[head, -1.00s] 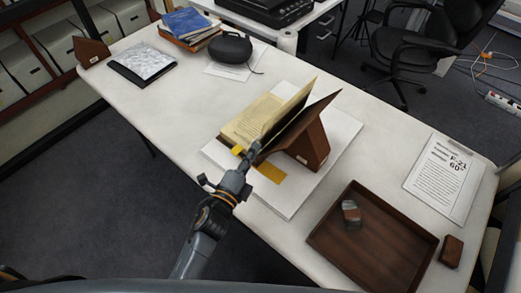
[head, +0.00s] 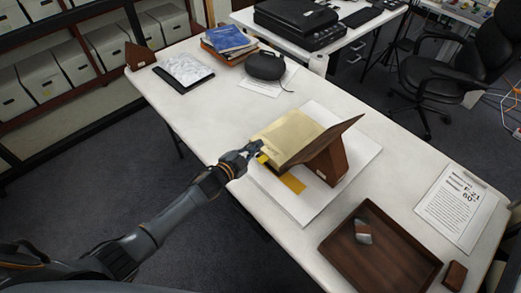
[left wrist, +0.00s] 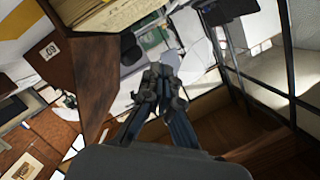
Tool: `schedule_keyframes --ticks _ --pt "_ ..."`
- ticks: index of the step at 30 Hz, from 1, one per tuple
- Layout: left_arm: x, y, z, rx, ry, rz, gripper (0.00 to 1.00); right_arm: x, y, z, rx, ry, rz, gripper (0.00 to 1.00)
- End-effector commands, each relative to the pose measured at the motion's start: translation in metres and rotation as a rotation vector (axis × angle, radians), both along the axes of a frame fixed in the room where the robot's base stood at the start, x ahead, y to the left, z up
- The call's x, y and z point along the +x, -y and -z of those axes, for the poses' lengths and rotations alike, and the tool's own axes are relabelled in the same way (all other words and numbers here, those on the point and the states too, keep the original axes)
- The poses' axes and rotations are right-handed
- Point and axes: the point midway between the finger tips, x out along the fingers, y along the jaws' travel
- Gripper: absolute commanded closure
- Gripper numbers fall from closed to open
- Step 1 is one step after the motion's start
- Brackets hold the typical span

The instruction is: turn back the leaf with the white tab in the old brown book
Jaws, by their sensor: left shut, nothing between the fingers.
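The old brown book (head: 288,133) lies open on a white sheet, with cream pages lying at the left. Its dark brown cover (head: 330,138) leans up on a brown wedge stand at the right. The book's pages also show at the top of the left wrist view (left wrist: 112,12). I cannot make out a white tab. My left gripper (head: 256,149) is shut and empty beside the book's near left edge, close to a small yellow piece (head: 263,159). In the left wrist view its fingertips (left wrist: 158,75) are together. My right gripper is not in view.
A yellow strip (head: 292,183) lies on the white sheet (head: 308,208). A brown tray (head: 350,262) with a small object in it stands at the near right, by a printed sheet (head: 455,205). A dark rounded device (head: 265,66) and stacked books (head: 228,40) stand behind.

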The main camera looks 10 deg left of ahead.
Motion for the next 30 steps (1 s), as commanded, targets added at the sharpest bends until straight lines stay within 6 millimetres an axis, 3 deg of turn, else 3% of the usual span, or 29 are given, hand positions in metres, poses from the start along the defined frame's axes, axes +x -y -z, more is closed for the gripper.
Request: schedule_keyframes --ticks 6,12,30 --pt "0.007 -0.010 0.013 -0.104 -0.078 0.000 1.00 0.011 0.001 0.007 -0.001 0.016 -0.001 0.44" --pt "0.011 -0.015 0.020 -0.103 -0.074 0.001 1.00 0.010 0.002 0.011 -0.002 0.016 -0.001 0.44" --pt "0.012 -0.017 0.022 -0.100 -0.073 0.001 1.00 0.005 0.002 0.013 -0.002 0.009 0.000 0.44"
